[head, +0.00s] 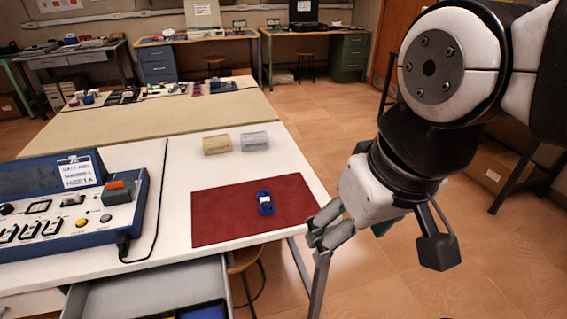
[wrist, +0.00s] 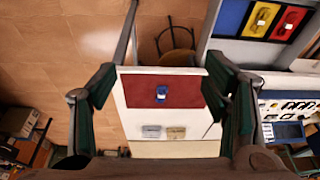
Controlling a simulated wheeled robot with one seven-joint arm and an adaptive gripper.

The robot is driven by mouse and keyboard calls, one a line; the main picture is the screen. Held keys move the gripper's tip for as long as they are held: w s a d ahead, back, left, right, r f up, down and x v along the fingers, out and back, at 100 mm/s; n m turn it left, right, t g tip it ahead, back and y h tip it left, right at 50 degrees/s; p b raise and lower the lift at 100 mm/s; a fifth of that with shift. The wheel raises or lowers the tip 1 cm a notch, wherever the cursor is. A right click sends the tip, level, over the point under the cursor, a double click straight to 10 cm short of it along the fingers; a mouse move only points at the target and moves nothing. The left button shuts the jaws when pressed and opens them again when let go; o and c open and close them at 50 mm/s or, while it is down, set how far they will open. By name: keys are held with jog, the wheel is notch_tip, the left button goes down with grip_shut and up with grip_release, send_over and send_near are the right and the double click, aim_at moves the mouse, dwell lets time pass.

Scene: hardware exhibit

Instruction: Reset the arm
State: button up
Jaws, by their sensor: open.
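My gripper (head: 318,240) is in front of the table's right edge in the head view, raised and pointing down and left. In the wrist view my gripper (wrist: 160,90) shows its two fingers spread wide apart with nothing between them. My arm comes in from the upper right of the head view. A blue object with a white middle (head: 265,203) lies on a dark red mat (head: 222,212), apart from my gripper. The blue object also shows in the wrist view (wrist: 161,94).
A beige block (head: 217,145) and a grey block (head: 259,141) sit behind the mat on the white table (head: 166,218). A blue control console (head: 60,238) with a cable stands at left. An open drawer (head: 150,290) juts out in front. A stool (head: 246,262) stands beside it.

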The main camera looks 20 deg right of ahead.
jog(key=shift+s+d, duration=0.2)
jog(key=shift+s, duration=0.05)
jog(key=shift+r, duration=0.1)
